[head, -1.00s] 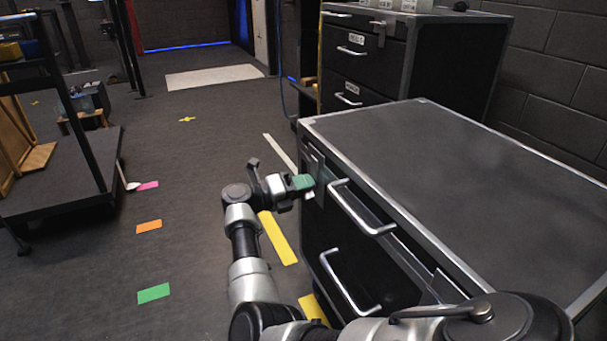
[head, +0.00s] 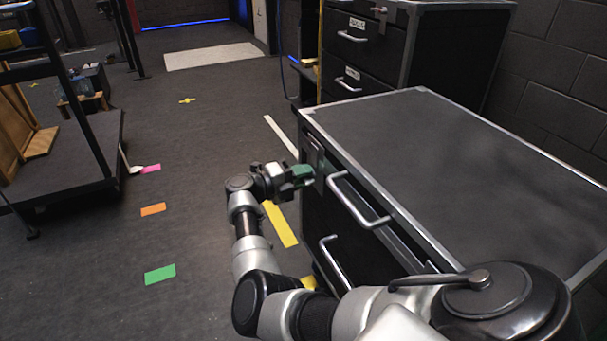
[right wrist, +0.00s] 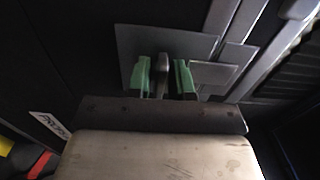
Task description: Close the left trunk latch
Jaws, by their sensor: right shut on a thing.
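The trunk is a dark grey chest (head: 440,165) with silver edges, at the right of the head view. The left latch has a flat grey plate (head: 319,158) on the chest's front face, left of the upper handle. My right gripper (head: 307,174) is at this plate, its green fingertips against the latch area. In the right wrist view, the two green fingers (right wrist: 162,80) stand on either side of a narrow grey latch lever (right wrist: 163,66) and are shut on it. The grey plate (right wrist: 205,45) is behind them. The lever is hidden in the head view. My left gripper is out of view.
Silver handles (head: 355,205) stick out from the chest front beside my right arm. A dark drawer cabinet (head: 390,50) stands behind the chest. A cart (head: 75,155) is at the left. The floor between cart and chest is open, with coloured tape marks.

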